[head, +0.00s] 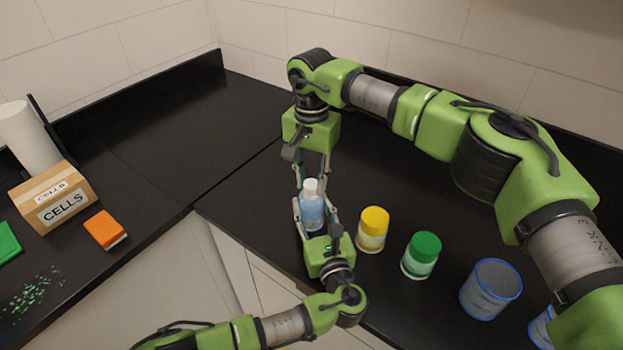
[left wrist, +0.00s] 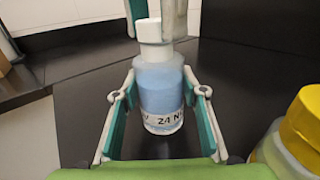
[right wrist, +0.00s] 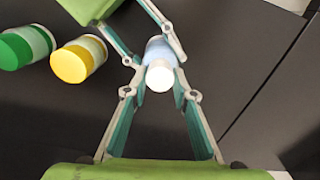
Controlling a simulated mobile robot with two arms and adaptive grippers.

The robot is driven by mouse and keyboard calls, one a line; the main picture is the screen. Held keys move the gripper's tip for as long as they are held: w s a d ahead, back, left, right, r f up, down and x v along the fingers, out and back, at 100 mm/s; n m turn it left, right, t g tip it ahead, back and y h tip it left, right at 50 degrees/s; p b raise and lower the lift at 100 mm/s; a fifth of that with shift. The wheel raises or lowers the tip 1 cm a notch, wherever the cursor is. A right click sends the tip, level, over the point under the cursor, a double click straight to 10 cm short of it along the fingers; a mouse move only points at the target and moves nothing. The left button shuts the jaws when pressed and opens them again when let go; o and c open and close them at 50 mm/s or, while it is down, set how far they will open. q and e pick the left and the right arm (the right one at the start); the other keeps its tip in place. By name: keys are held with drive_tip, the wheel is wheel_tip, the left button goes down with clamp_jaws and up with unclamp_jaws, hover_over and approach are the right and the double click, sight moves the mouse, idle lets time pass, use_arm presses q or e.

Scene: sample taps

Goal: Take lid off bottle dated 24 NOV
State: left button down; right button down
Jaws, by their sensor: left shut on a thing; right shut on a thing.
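The bottle (head: 312,211) is pale blue with a white lid (head: 310,185) and stands upright on the black counter. In the left wrist view its label (left wrist: 163,120) reads "24 N", the rest cut off by the curve. My left gripper (head: 314,212) is shut on the bottle's body from the front. My right gripper (head: 312,179) comes down from above and is shut on the white lid, which also shows in the right wrist view (right wrist: 159,77). The lid sits on the bottle's neck; I see no gap between them.
A yellow-lidded jar (head: 372,230) and a green-lidded jar (head: 420,256) stand right of the bottle. Blue-rimmed cups (head: 489,290) are further right. A "CELLS" box (head: 47,197) and an orange box (head: 105,230) are on the left counter. The counter behind is clear.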

sight(311, 184)
drive_tip(key=n, duration=0.2)
drive_tip(key=shift+n, duration=0.3)
drive_tip(key=shift+r, duration=0.2)
idle(0.3)
drive_tip(key=shift+r, duration=0.95)
drive_tip(key=shift+r, duration=2)
use_arm(q)
drive_tip(key=c, duration=1.2)
unclamp_jaws()
